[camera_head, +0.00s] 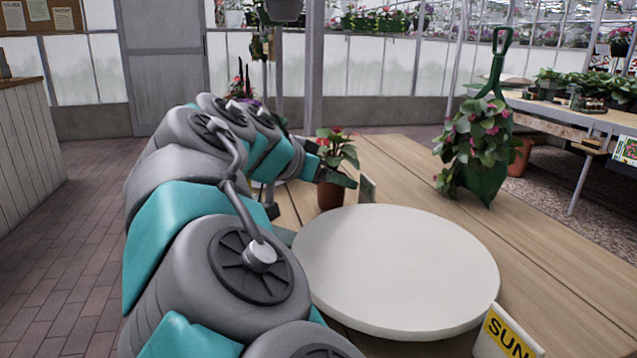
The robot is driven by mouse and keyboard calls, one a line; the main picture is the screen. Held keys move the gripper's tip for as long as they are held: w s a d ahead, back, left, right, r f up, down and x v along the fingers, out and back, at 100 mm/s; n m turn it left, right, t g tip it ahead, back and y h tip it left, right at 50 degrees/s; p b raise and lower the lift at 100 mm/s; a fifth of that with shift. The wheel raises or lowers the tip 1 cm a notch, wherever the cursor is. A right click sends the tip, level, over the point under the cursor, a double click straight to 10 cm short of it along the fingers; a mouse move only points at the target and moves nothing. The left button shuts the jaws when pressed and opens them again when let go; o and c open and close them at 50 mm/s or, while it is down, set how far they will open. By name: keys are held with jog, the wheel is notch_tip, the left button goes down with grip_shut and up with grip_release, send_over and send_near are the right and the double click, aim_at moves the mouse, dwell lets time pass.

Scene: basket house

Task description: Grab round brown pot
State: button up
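A round brown pot (330,195) stands upright on the wooden table, just behind a round white disc (400,268). It holds a plant with green leaves and red flowers (337,145). My gripper (336,172) is at the pot's upper part. One dark teal finger crosses in front of the rim and lower leaves. The other finger is not clearly visible among my wrist and the plant. I cannot tell whether the fingers touch the pot or how far apart they are.
A green shovel with a pink-flowered plant (480,150) stands on the table to the right. A small sign (367,189) is beside the pot, and a yellow "SUN" sign (507,335) is in front. The table's right side (560,270) is mostly clear.

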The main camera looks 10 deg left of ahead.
notch_tip(320, 180, up, 8)
jog(key=shift+r+p, duration=0.25)
jog(key=shift+p, duration=0.05)
jog(key=shift+s+d+r, duration=0.1)
jog(key=shift+s+r, duration=0.05)
jog(key=shift+r, duration=0.4)
